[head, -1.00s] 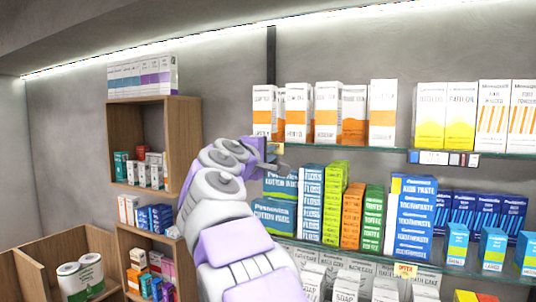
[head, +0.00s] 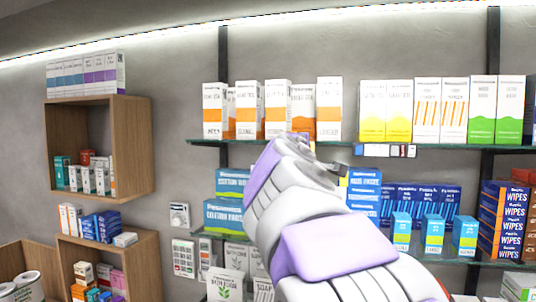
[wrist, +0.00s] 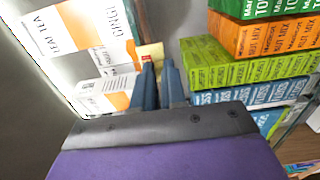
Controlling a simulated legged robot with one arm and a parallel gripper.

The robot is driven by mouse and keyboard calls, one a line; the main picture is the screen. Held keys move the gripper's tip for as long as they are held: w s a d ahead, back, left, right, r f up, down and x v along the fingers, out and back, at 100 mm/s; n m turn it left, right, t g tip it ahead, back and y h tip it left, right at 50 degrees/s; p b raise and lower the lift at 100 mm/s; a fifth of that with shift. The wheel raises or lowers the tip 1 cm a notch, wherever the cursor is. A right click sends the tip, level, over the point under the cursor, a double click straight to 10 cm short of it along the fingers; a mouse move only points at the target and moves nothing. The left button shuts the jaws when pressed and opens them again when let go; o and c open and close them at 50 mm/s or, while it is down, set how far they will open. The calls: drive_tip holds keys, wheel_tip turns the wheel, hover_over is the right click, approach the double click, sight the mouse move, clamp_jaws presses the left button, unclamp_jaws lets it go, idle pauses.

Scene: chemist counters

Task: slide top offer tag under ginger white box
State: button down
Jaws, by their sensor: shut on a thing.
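A white box with an orange band (wrist: 90,35), its side lettering reading "GINGE…", stands at upper left in the wrist view. In the head view, several similar white and orange boxes stand on the upper glass shelf, including one (head: 330,108) just above my gripper; their lettering is too small to read. A small yellow offer tag with a red mark (wrist: 149,53) shows at my fingertips. My gripper (wrist: 159,67) is shut on the offer tag, close to the shelf front. In the head view my arm covers most of the gripper, and I cannot clearly make out the tag.
The upper glass shelf (head: 440,146) carries more boxes to the right, with small tags (head: 390,151) along its edge. Below are blue cartons (head: 403,200); in the wrist view, green boxes (wrist: 225,66) and blue boxes (wrist: 265,92) are close right of my fingers. Wooden cubbies (head: 135,150) stand left.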

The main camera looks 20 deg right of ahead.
drive_tip(key=s+d, duration=0.2)
drive_tip(key=d, duration=0.1)
drive_tip(key=s+d, duration=0.1)
drive_tip(key=d, duration=0.1)
drive_tip(key=shift+s+f, duration=0.15)
drive_tip(key=shift+f, duration=0.2)
drive_tip(key=c, duration=1.5)
unclamp_jaws()
drive_tip(key=shift+a, duration=0.15)
drive_tip(key=o, duration=0.3)
drive_tip(key=shift+w+r, duration=0.1)
drive_tip(key=shift+w, duration=0.1)
drive_tip(key=shift+r, duration=0.1)
drive_tip(key=shift+s, duration=0.15)
drive_tip(key=b+v, duration=0.1)
drive_tip(key=v, duration=1.6)
drive_tip(key=shift+a+b, duration=0.3)
drive_tip(key=shift+b, duration=0.1)
